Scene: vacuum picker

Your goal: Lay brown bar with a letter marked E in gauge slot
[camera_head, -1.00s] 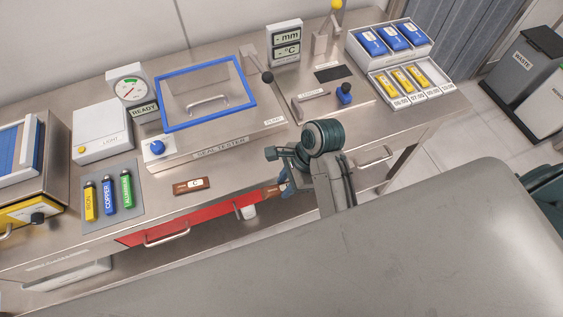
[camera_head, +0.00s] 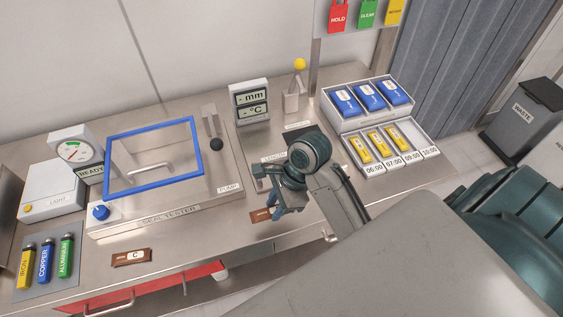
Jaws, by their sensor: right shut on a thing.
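My right gripper (camera_head: 272,211) is shut on a brown bar (camera_head: 261,215) at the front of the bench, just in front of the length gauge. Most of the bar is hidden by the gripper, and its letter cannot be read. The length gauge (camera_head: 258,170) lies behind my right arm, which covers much of it, including its slot. The digital mm and °C readout (camera_head: 250,101) stands behind the gauge. Another brown bar, marked C (camera_head: 131,257), lies on the bench front at the left. My left gripper is not in view.
The seal tester (camera_head: 160,215) with its blue-framed lid stands left of the gauge. A tray with yellow pieces and time labels (camera_head: 400,163) and a box of blue packs (camera_head: 331,103) stand to the right. A red drawer (camera_head: 150,290) is below the bench edge.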

